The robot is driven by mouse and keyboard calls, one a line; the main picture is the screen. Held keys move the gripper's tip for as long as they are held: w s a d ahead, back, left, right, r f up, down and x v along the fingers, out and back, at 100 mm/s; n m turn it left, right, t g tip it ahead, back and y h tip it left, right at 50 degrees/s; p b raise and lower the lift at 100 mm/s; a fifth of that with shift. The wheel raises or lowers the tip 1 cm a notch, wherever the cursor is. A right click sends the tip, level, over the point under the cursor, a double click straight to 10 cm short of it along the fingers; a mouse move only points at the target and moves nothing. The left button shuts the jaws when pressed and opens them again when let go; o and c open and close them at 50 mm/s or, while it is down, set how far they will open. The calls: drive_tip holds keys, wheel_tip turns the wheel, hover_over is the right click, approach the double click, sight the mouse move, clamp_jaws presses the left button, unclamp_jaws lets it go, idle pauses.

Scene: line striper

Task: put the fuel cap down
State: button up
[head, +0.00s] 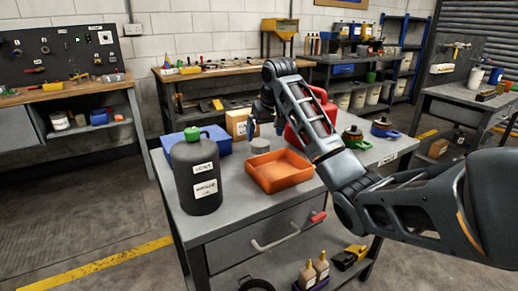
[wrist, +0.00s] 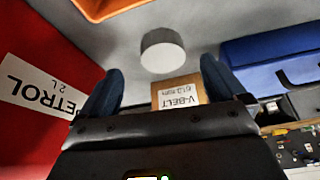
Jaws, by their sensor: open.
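A short grey round piece, which looks like the fuel cap (head: 260,145), sits on the grey workbench (head: 240,228) just behind the orange tray (head: 280,172). In the wrist view the cap (wrist: 163,52) shows as a pale disc beyond my fingertips, in line with the gap between them. My gripper (head: 265,126) is above and behind the cap in the head view. Its two dark fingers (wrist: 160,85) are apart, with nothing held between them. The red petrol can (head: 300,128) stands beside my gripper, partly hidden by my arm; its label (wrist: 35,95) shows in the wrist view.
A black jug (head: 198,172) with a green cap stands left of the tray. A blue box (head: 215,140) and a V-belt carton (head: 238,123) are behind. Small green and blue items (head: 354,137) stand right of my arm. Bare bench top lies along the front.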

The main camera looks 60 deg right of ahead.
sight(261, 143)
drive_tip(key=x, duration=0.5)
drive_tip(key=shift+w, duration=0.25)
drive_tip(key=shift+r, duration=0.15)
drive_tip(key=c, duration=1.2)
